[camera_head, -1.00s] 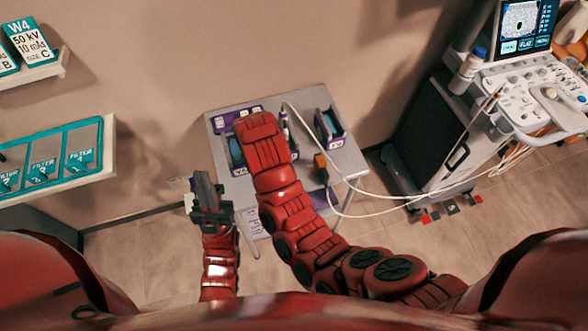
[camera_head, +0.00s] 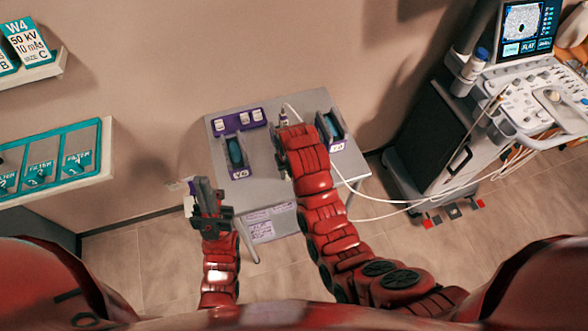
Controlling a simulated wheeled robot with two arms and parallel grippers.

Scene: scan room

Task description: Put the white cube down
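Three small white cube-like blocks (camera_head: 240,119) sit in a row on a purple tray (camera_head: 228,127) at the back left of the small grey table. I cannot tell whether one of them is the task's cube. My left gripper (camera_head: 203,184) is left of the table, with its dark fingers pointing away from me. Its fingers overlap in this view, so its opening is unclear.
The grey table (camera_head: 262,165) carries a left holder (camera_head: 235,152) with a blue-green insert and a similar right holder (camera_head: 331,130). White cables run right to an ultrasound cart (camera_head: 440,135). Shelves with filter plates (camera_head: 75,160) and sign cards (camera_head: 28,40) are at the left.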

